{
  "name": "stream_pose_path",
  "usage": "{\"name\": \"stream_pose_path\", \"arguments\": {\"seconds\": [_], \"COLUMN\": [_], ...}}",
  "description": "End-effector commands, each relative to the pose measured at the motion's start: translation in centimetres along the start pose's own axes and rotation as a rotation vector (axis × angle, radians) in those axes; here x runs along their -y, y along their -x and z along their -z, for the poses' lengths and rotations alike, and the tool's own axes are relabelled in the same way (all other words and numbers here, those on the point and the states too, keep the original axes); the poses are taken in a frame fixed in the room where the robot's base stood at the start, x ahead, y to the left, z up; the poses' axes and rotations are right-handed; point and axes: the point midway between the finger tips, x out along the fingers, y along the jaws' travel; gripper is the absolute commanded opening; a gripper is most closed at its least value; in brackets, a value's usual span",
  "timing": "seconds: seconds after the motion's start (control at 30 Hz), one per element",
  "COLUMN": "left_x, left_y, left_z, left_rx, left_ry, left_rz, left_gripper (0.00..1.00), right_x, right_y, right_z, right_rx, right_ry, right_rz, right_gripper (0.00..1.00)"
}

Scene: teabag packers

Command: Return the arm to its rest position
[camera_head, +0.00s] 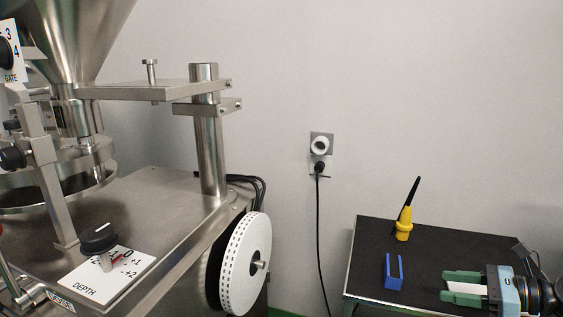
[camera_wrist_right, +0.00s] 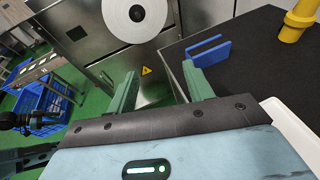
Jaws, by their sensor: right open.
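My right gripper (camera_head: 446,286) is at the lower right of the head view, over the black-topped table (camera_head: 438,250). Its two green fingers are apart, with nothing held between them. In the wrist view the open fingers (camera_wrist_right: 158,72) point toward the machine and the table's edge.
A blue U-shaped holder (camera_head: 393,272) and a yellow tool with a black tip (camera_head: 403,224) stand on the table. The steel packing machine (camera_head: 165,195) with its white reel (camera_head: 246,262) is at left. A blue crate (camera_wrist_right: 42,98) sits on the green floor.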

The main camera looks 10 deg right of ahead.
Motion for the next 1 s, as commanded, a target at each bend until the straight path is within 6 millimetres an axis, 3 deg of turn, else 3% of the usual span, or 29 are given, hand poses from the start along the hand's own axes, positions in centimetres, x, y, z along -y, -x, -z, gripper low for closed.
{"name": "stream_pose_path", "arguments": {"seconds": [0.03, 0.27, 0.47, 0.6, 0.8, 1.0], "left_x": [0.0, -0.1, -0.1, 0.1, 0.4, 0.6], "left_y": [0.0, 1.1, 1.6, 1.9, 2.4, 3.1], "left_z": [0.0, 0.8, 2.7, 3.6, 5.1, 7.3], "left_rx": [0.001, -0.009, -0.041, -0.054, -0.080, -0.119], "left_ry": [0.001, -0.001, -0.002, -0.008, -0.016, -0.025], "left_rz": [0.000, 0.002, 0.003, 0.006, 0.011, 0.016], "left_gripper": [0.59, 0.59, 0.59, 0.59, 0.59, 0.59], "right_x": [0.0, -3.4, -8.9, -14.1, -22.2, -30.2], "right_y": [0.0, -2.6, -3.8, -3.9, -3.8, -3.8], "right_z": [0.0, 10.7, 19.9, 24.9, 29.2, 30.0], "right_rx": [0.000, -0.214, -0.420, -0.544, -0.659, -0.703], "right_ry": [0.000, 0.343, 0.757, 1.101, 1.614, 2.139], "right_rz": [0.000, 0.051, 0.007, -0.080, -0.252, -0.442], "right_gripper": [0.52, 0.52, 0.52, 0.52, 0.52, 0.52]}}
